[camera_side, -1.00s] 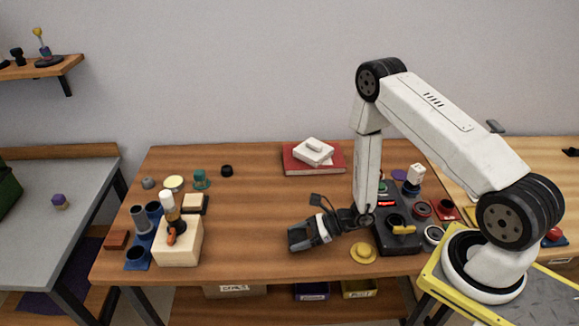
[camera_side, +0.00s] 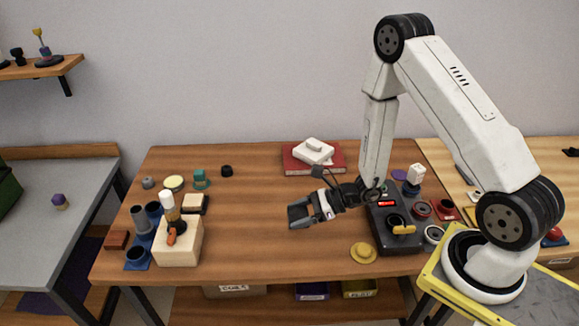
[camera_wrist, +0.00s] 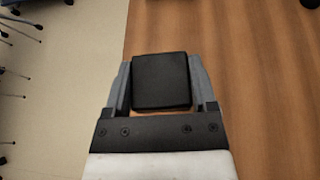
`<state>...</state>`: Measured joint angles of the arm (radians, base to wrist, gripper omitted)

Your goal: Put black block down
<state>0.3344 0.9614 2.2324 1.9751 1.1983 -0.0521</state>
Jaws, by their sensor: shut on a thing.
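The black block (camera_wrist: 161,82) is a dark square-faced piece between the two grey fingers of my gripper (camera_wrist: 160,90) in the wrist view. My gripper is shut on it, with a finger against each side. In the side view my gripper (camera_side: 300,214) is over the middle of the wooden table (camera_side: 250,245), pointing left. The block is hard to make out there between the fingers. The gap between the block and the table top cannot be judged exactly.
A yellow disc-like piece (camera_side: 363,253) lies right of my gripper, near a dark control box (camera_side: 396,235). A red book (camera_side: 300,169) with white pieces is behind. A pale wooden block (camera_side: 180,245) and blue holder (camera_side: 138,258) stand left. The table between is clear.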

